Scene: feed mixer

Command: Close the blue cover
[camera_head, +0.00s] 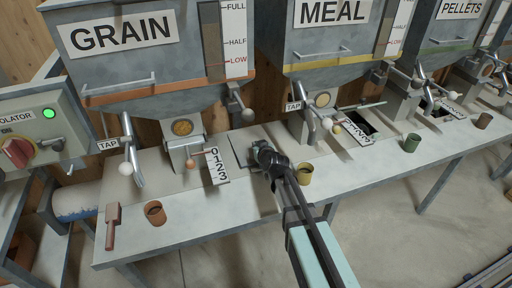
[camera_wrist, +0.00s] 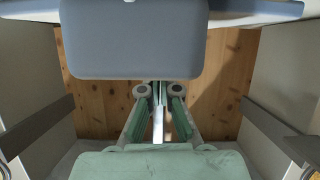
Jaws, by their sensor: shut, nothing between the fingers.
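My gripper (camera_head: 262,150) is low over the bench, between the grain and meal stations. In the wrist view its two fingers (camera_wrist: 158,100) are closed together with nothing between them. A blue-grey panel with rounded corners (camera_wrist: 133,40) fills the upper middle of the wrist view, just above the fingertips. It may be the blue cover, but I cannot be sure. I cannot tell whether my fingers touch it. In the head view no clearly blue cover stands out; a grey flat plate (camera_head: 241,150) lies partly behind my gripper.
The grain hopper (camera_head: 150,60) and meal hopper (camera_head: 325,50) hang above the bench (camera_head: 190,225). A brown cup (camera_head: 155,213), a yellow cup (camera_head: 305,175) and a green cup (camera_head: 411,143) stand on it. Tap levers (camera_head: 130,165) jut out. Wooden boards (camera_wrist: 230,80) lie behind.

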